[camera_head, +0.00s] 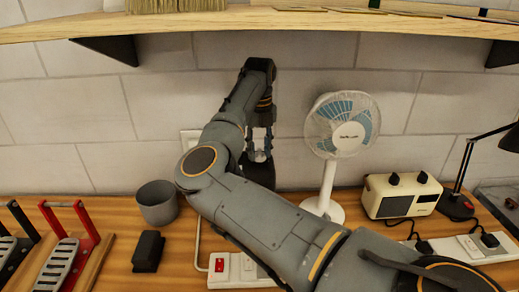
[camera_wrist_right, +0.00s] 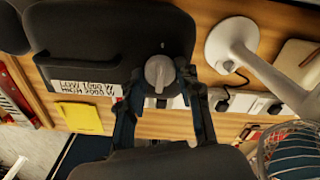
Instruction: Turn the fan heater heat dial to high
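The fan heater (camera_wrist_right: 110,35) is a black body with rounded corners in the right wrist view. Its label (camera_wrist_right: 85,88) reads low 1000 W and high 2000 W. The grey round heat dial (camera_wrist_right: 159,72) has a raised ridge running roughly up and down in the picture. My right gripper (camera_wrist_right: 160,80) is open, with one finger on each side of the dial; contact cannot be made out. In the head view my right gripper (camera_head: 260,150) points down in front of the wall, and my arm hides most of the heater. My left gripper is not in view.
A white desk fan (camera_head: 340,125) stands just right of my right gripper, with a cream radio (camera_head: 400,196) beyond it. A grey mug (camera_head: 157,203) and a black block (camera_head: 148,251) are to the left. A wooden shelf (camera_head: 300,20) hangs above. Power strips (camera_head: 235,268) lie on the bench.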

